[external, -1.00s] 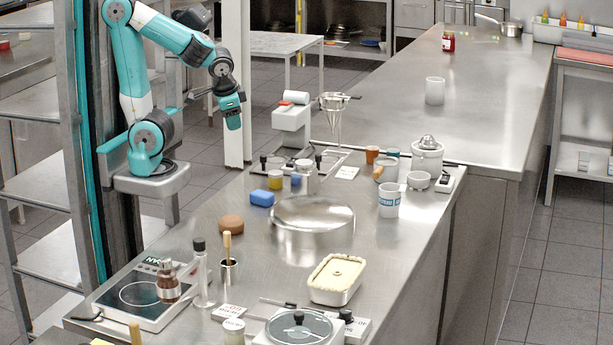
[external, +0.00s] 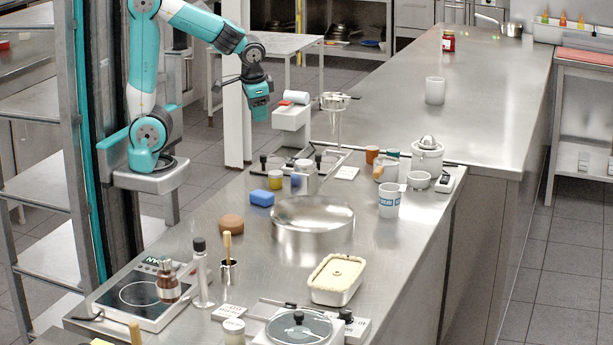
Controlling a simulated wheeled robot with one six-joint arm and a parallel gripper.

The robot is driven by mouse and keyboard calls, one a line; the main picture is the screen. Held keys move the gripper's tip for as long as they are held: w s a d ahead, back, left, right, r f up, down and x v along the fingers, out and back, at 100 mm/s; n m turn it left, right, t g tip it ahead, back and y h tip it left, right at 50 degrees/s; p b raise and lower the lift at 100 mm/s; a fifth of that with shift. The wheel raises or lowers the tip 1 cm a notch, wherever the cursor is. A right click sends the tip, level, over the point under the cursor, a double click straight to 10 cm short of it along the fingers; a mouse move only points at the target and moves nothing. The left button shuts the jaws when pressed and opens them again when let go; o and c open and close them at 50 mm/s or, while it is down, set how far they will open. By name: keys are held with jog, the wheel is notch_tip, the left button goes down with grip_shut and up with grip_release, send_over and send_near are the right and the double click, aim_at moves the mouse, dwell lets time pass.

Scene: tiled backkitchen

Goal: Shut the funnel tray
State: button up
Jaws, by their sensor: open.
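A metal funnel (external: 335,103) stands on a thin stand at the back of the near counter, right of a white device with a red lever (external: 291,119). Below them is a low metal tray-like base (external: 336,158) with small black knobs. I cannot tell whether this base is the funnel tray, or whether it is open or shut. My gripper (external: 260,114) hangs pointing down, in the air just left of the white device in the picture. It looks empty and apart from everything; its fingers are too small to make out clearly.
Near the base are a yellow-filled jar (external: 275,180), a blue block (external: 262,198) and a white-lidded jar (external: 304,178). A large metal bowl (external: 312,225) stands in front. A white juicer (external: 427,155) and a mug (external: 389,201) stand to the right. The far counter (external: 480,100) is mostly clear.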

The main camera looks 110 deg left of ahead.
jog(key=w+a+r+n+h+p, duration=0.1)
jog(key=w+a+h+p, duration=0.1)
jog(key=w+a, duration=0.55)
jog(key=h+p, duration=0.1)
send_near(318, 155)
jog(key=f+p, duration=0.1)
jog(key=f, duration=0.4)
jog(key=f+p, duration=0.2)
jog(key=f, duration=0.2)
jog(key=shift+s+a+f, duration=0.1)
jog(key=shift+a+f, duration=0.1)
jog(key=shift+f, duration=0.2)
jog(key=shift+c, duration=0.5)
grip_shut()
